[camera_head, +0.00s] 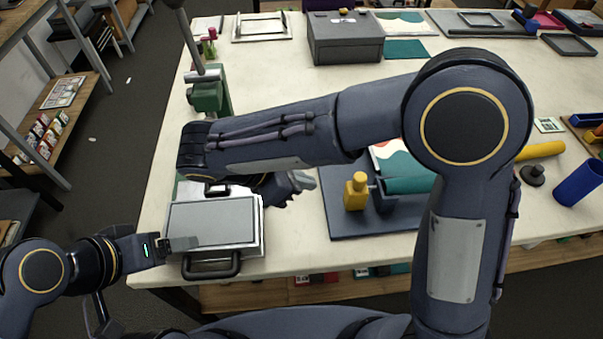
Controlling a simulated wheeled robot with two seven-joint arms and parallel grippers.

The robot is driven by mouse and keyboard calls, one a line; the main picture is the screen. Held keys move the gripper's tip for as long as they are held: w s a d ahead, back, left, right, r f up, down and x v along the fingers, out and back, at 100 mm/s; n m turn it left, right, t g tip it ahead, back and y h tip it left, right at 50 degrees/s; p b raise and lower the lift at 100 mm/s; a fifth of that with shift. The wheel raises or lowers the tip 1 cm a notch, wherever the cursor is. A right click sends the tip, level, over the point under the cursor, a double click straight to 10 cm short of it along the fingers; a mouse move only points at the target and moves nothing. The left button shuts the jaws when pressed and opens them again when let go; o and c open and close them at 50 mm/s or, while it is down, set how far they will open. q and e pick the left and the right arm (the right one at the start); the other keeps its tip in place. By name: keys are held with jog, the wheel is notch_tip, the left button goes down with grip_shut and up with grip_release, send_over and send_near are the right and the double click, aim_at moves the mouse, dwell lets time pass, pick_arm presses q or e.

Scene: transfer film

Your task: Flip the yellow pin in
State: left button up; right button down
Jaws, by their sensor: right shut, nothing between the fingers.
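A yellow upright piece (355,192) with a narrower top stands on a dark blue board (343,227), beside a dark blue block and roller; it is the nearest match to the yellow pin. No other pin shows clearly. My right arm reaches across the table, and its gripper (303,182) is shut and empty, between a grey-topped press (212,222) and the yellow piece, apart from the piece. My left gripper (185,244) is at the press's left front edge, near its black handle (211,266). Its finger gap is not clear. My right forearm hides part of the press's back.
A green stand (208,97) with a grey post rises at the left table edge. A grey box (345,40) and trays lie at the back. A yellow roll (540,150) and blue cup (578,183) are at right. The table (275,80) is bare behind my forearm.

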aim_at(358, 181)
jog(key=d+f, duration=0.1)
jog(key=d, duration=0.1)
jog(key=w+d+f+p, duration=0.1)
jog(key=d, duration=0.2)
jog(key=w+d+f, duration=0.1)
jog(key=d+f, duration=0.1)
jog(key=shift+d+p, duration=0.15)
jog(key=shift+p, duration=0.2)
jog(key=shift+w+d+f, duration=0.1)
jog(key=shift+w+d, duration=0.1)
jog(key=shift+d, duration=0.15)
jog(key=shift+d, duration=1.5)
jog(key=shift+a, duration=0.1)
